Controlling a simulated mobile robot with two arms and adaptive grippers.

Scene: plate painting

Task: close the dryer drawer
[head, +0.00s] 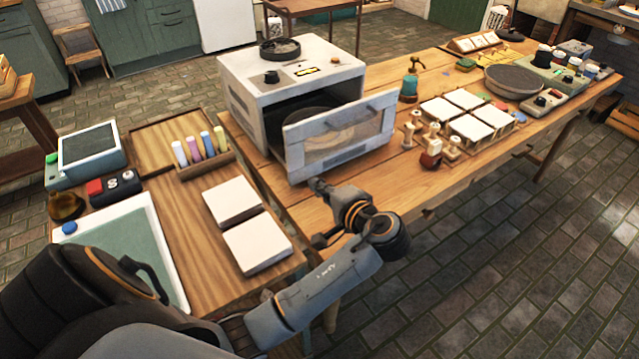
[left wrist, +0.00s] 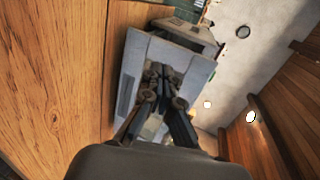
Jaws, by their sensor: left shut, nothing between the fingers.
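The white dryer (head: 245,98) stands on the wooden table, and its drawer (head: 298,157) is pulled out toward me. The drawer front is a pale panel with a window and a grey bar handle. A round dark piece shows inside, partly hidden behind the front. My left gripper (head: 318,185) is shut and empty, low in front of the drawer front. In the left wrist view the gripper (left wrist: 164,75) overlaps the pale drawer front (left wrist: 134,75). I cannot tell whether the fingertips touch it. My right gripper is not in view.
White tiles (head: 256,243) and a holder of coloured sticks (head: 205,160) lie left of the drawer. Right of it stand a teal bottle (head: 409,88), small wooden pieces and more white tiles (head: 472,128). The table's front edge runs under my left arm.

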